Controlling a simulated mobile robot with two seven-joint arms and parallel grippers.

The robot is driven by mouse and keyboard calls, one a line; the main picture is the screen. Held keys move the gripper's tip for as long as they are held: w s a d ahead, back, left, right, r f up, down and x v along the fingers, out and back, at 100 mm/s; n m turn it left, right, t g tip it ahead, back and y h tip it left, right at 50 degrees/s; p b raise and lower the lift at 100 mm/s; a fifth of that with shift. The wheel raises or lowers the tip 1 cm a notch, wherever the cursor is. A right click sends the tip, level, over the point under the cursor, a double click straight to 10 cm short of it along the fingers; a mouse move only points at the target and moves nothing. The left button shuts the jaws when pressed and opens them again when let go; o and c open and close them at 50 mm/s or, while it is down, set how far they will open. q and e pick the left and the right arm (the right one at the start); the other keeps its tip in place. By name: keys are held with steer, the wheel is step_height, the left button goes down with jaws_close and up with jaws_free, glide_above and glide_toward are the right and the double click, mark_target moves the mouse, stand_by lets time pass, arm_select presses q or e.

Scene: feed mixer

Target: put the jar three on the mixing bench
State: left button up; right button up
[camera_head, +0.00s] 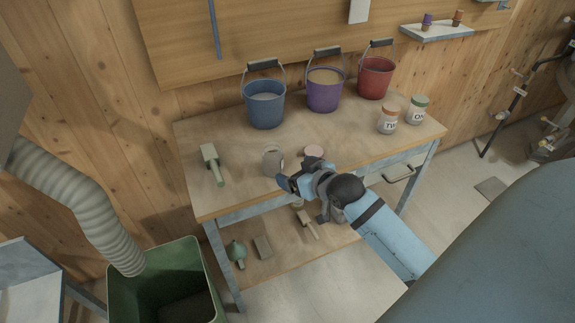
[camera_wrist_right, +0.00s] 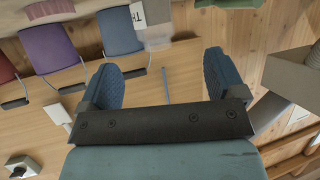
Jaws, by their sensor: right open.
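The mixing bench (camera_head: 240,195) has a pale wooden top and a blue-grey frame. A greyish jar (camera_head: 272,162) stands upright on it near the front edge. In the right wrist view a pale jar (camera_wrist_right: 152,36) shows upside down, with part of a label starting with "T"; the full word cannot be read. My right gripper (camera_head: 283,181) is at the bench's front edge, close to the grey jar. In the wrist view its fingers (camera_wrist_right: 164,76) are wide apart with nothing between them, the jar beyond their tips. My left gripper is not in view.
Blue (camera_head: 265,110), purple (camera_head: 324,95) and red (camera_head: 375,80) buckets stand along the back. Two labelled jars (camera_head: 388,120) (camera_head: 416,110) stand at the right. A pink round top (camera_head: 313,151) shows behind my arm. A green tool (camera_head: 212,163) lies at the left. A green bin (camera_head: 150,290) stands below.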

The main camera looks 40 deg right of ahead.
steer(key=s+a+f+n+g+y, duration=0.2)
steer(key=s+a+f, duration=1.4)
steer(key=a+f, duration=0.1)
steer(key=shift+s+a+g+y, duration=0.2)
steer(key=shift+s+g+y, duration=0.1)
steer(key=shift+y, duration=0.1)
step_height(320, 180, up, 10)
steer(key=p, duration=1.2)
steer(key=shift+s+d+n, duration=0.2)
steer(key=shift+d+n, duration=0.1)
steer(key=shift+d, duration=0.1)
steer(key=shift+w+r, duration=0.1)
steer(key=shift+r, duration=0.35)
